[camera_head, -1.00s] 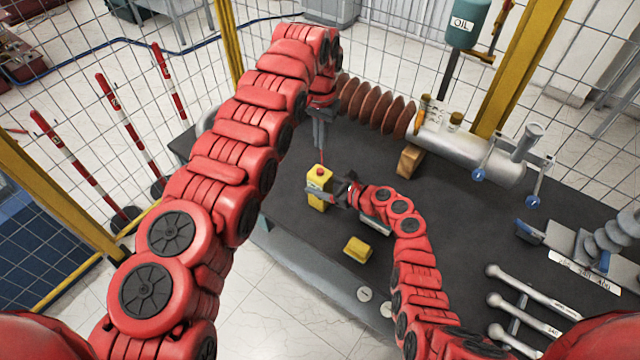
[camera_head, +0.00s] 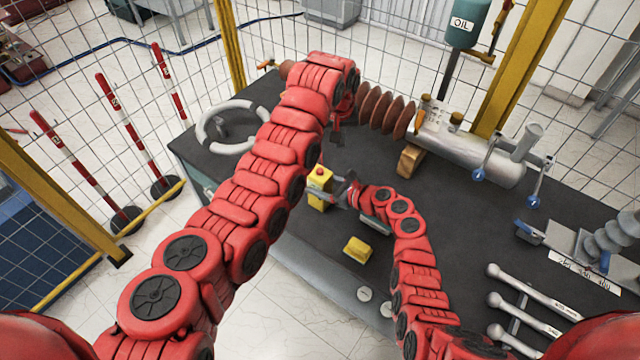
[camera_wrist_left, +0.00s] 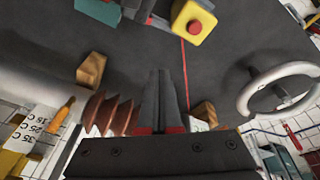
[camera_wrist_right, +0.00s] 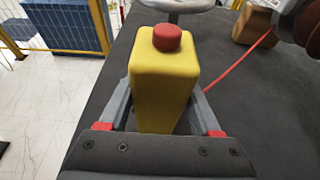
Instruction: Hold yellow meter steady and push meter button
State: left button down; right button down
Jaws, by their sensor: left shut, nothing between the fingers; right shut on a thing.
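The yellow meter (camera_head: 318,194) with its red button (camera_head: 320,172) stands upright near the left front part of the dark table. My right gripper (camera_head: 346,192) is shut on the meter; in the right wrist view its fingers flank the yellow body (camera_wrist_right: 162,88) and the red button (camera_wrist_right: 167,38) faces up, uncovered. My left gripper (camera_head: 337,138) is shut and empty, beyond the meter and partly hidden by its arm. In the left wrist view its closed fingers (camera_wrist_left: 160,78) point down at bare table, apart from the meter (camera_wrist_left: 190,12) and button (camera_wrist_left: 194,28).
A red cable (camera_wrist_right: 238,64) runs across the table from behind the meter. A grey handwheel (camera_head: 232,127) stands at the back left. A ribbed brown bushing (camera_head: 385,110) and wooden block (camera_head: 409,160) lie behind. A small yellow block (camera_head: 357,249) is near the front edge.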

pick_arm(q)
jog(key=d+n+t+h, duration=0.2)
jog(key=d+n, duration=0.1)
jog(key=n, duration=0.4)
notch_tip(320, 180, up, 2)
jog(key=r+n+t+h, duration=0.1)
jog(key=n+t+h, duration=0.15)
jog(key=n, duration=1.15)
send_over(317, 176)
jog(key=shift+t+y, duration=0.45)
jog(key=shift+t, duration=0.1)
jog(key=shift+f, duration=4.65)
jog(key=shift+f, duration=0.1)
